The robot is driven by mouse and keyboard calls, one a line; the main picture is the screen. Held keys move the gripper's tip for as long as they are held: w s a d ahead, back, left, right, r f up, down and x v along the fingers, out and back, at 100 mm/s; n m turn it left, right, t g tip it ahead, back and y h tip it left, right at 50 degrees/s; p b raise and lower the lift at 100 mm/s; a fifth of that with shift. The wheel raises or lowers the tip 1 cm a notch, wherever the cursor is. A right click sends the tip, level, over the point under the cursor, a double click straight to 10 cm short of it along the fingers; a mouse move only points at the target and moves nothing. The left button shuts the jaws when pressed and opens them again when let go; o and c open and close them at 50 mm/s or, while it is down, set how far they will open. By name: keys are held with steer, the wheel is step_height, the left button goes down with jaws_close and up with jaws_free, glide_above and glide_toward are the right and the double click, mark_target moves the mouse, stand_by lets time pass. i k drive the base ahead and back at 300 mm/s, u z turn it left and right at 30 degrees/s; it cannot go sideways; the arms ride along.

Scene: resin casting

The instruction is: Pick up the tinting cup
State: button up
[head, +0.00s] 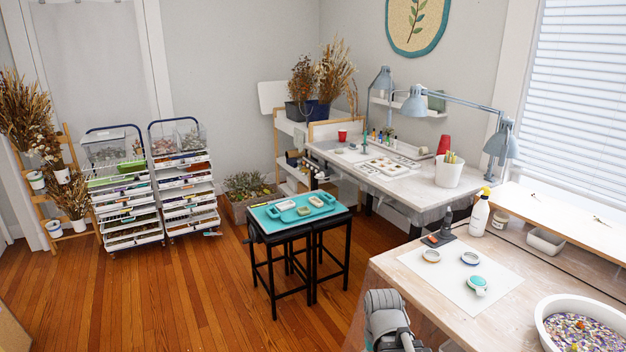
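A small red cup (342,135) stands upright on the far white worktable (437,200), near its back left; it may be the tinting cup. A larger red cup or stack of cups (443,145) stands at the back right of that table, behind a white bucket. I cannot tell from the picture which one is the tinting cup. Part of my grey arm shows at the bottom edge, in front of the near wooden table, far from both cups. My gripper's fingers cannot be made out there.
A black-legged stand with a teal tray (261,219) is mid-floor, left of the worktable. The near table (410,262) holds a spray bottle (480,215) and a white basin (542,320). Drawer carts (125,205) stand at the left.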

mark_target(338, 147)
steer(key=u, duration=0.1)
steer(key=i, duration=3.9)
steer(key=u, duration=0.15)
